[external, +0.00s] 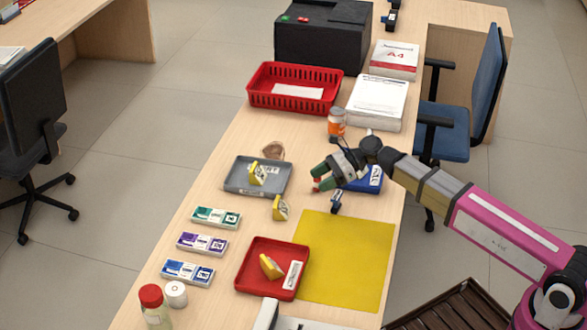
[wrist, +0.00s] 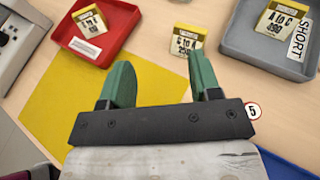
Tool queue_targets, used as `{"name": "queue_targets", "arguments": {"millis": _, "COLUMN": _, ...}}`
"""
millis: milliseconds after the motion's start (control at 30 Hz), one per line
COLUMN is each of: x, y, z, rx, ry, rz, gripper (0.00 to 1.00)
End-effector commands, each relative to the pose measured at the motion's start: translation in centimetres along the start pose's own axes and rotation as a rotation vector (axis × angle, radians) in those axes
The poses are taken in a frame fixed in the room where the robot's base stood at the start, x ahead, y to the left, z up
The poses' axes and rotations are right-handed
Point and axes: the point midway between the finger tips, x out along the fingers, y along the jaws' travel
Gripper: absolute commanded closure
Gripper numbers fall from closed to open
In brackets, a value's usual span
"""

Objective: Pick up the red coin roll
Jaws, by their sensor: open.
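My gripper (external: 322,177) is open above the counter, between the grey tray and the blue tray in the external view. In the wrist view its two green fingers (wrist: 157,76) stand wide apart with nothing between them. A small round white face with a red rim, marked 5 (wrist: 253,110), shows just right of the right finger; it looks like the end of the red coin roll, its lower part hidden by my gripper. In the external view a small red patch shows at the fingertips; I cannot tell whether it is the roll.
A grey tray (external: 232,185) and a red tray (external: 244,286) hold yellow-labelled blocks; another block (external: 281,208) stands between them. A yellow mat (external: 345,255) and a blue tray (external: 372,182) lie nearby. An orange-labelled jar (external: 337,121) stands behind my gripper.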

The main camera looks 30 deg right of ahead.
Motion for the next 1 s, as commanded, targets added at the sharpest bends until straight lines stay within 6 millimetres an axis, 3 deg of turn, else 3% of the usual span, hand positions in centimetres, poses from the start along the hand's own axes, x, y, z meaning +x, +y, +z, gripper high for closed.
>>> {"name": "queue_targets", "arguments": {"millis": 33, "x": -1.8, "y": -1.9, "z": -0.8, "rx": 0.010, "ry": 0.000, "rz": -0.024, "gripper": 0.43}}
{"name": "queue_targets", "arguments": {"millis": 200, "x": -6.8, "y": -6.0, "z": -2.8, "rx": 0.033, "ry": 0.000, "rz": -0.079, "gripper": 0.43}}
{"name": "queue_targets", "arguments": {"millis": 500, "x": -13.4, "y": -10.5, "z": -5.6, "rx": 0.061, "ry": -0.001, "rz": -0.148, "gripper": 0.43}}
{"name": "queue_targets", "arguments": {"millis": 733, "x": -11.7, "y": -10.3, "z": -9.1, "rx": 0.062, "ry": -0.001, "rz": -0.145, "gripper": 0.43}}
{"name": "queue_targets", "arguments": {"millis": 1000, "x": -10.4, "y": -10.4, "z": -10.1, "rx": 0.059, "ry": -0.001, "rz": -0.143, "gripper": 0.43}}
